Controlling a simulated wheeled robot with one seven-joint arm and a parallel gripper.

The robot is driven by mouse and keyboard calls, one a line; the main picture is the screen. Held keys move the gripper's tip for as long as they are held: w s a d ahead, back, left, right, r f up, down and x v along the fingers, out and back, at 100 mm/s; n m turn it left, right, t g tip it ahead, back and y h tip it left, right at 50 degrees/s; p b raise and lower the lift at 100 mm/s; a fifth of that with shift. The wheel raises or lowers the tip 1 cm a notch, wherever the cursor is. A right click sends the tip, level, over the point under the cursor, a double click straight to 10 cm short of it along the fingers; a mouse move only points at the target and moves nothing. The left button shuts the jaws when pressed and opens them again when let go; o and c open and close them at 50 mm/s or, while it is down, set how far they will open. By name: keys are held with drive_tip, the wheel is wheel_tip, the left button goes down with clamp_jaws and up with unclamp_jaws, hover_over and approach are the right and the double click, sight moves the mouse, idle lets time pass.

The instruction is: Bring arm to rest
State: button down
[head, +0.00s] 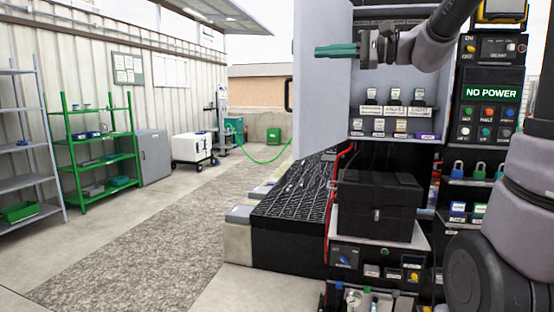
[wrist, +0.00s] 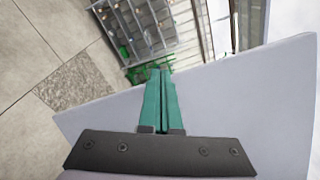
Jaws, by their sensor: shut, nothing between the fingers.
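My gripper (head: 318,51) is in the upper middle of the head view, with its green fingers pointing left. In the wrist view its two green fingers (wrist: 164,72) lie together, shut and empty. My grey arm reaches in from the right of the head view, raised above the shelves. The fingers are in front of a pale grey panel (head: 318,110), which also shows behind them in the wrist view (wrist: 245,90). I cannot tell how close the fingers are to it.
A black case (head: 378,203) stands on a control unit below the arm. A "NO POWER" display (head: 491,92) is at the right. A black grated platform (head: 292,208) is in the middle. Green shelving (head: 100,160) and a grey cabinet (head: 153,158) line the left wall. The floor at left is clear.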

drive_tip(key=s+f+n+g+h, duration=0.2)
drive_tip(key=s+f+h, duration=0.4)
drive_tip(key=s+f, duration=0.4)
drive_tip(key=s+d+f+n+t+h, duration=0.1)
drive_tip(key=s+d+f+h, duration=0.2)
drive_tip(key=d, duration=0.3)
drive_tip(key=s+d+f+n+t+h, duration=0.1)
drive_tip(key=s+d+f+t+h, duration=0.1)
drive_tip(key=s+d+f+h, duration=0.2)
drive_tip(key=d+f+h, duration=0.1)
drive_tip(key=d, duration=0.1)
drive_tip(key=shift+d+n+h, duration=0.35)
drive_tip(key=shift+n+h, duration=0.05)
drive_tip(key=shift+f, duration=0.1)
